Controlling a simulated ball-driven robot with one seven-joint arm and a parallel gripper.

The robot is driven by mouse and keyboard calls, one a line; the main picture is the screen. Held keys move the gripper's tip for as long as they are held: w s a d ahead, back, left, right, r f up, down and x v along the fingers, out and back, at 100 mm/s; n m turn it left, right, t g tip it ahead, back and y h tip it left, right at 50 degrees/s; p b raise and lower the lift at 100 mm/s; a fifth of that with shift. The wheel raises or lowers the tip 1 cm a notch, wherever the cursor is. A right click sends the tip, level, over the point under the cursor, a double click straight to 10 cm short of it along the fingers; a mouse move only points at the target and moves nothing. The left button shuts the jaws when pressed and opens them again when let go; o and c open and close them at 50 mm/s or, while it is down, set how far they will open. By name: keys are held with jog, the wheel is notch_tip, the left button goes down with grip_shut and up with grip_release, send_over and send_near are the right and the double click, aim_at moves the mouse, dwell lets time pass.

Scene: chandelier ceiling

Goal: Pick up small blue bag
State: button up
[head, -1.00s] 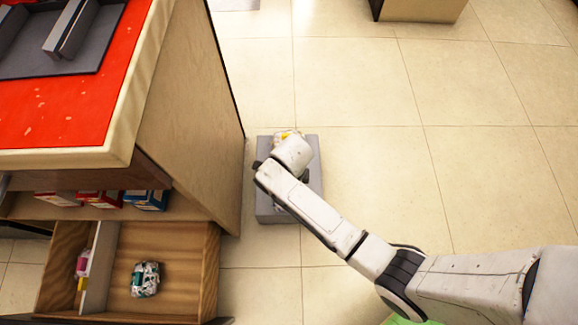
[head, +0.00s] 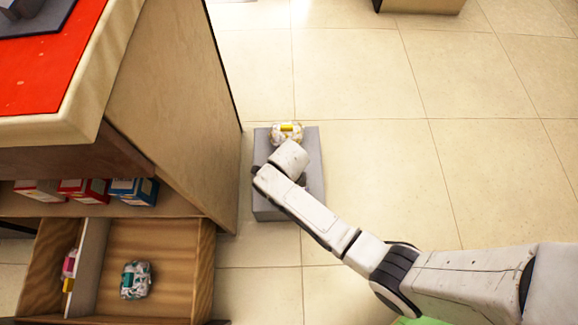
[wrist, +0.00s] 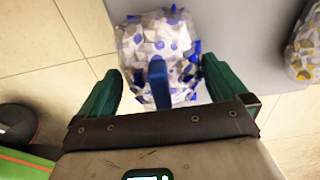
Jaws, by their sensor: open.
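A small blue and white patterned bag (wrist: 165,45) with a blue strip on top lies on a grey block in the wrist view. My gripper (wrist: 158,90) is open, with one green finger on each side of the near part of the bag. I cannot tell whether the fingers touch it. In the head view my arm hides the blue bag and the gripper's fingers, above the grey block (head: 312,205) on the floor.
A yellow and white bag (head: 286,132) sits at the block's far end. Left of it stands a wooden counter with a red top (head: 60,75), boxes (head: 134,190) on a shelf, and an open drawer (head: 165,240) holding a green and white bag (head: 136,279).

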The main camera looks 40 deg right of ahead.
jog(key=shift+c, duration=0.5)
jog(key=c, duration=0.6)
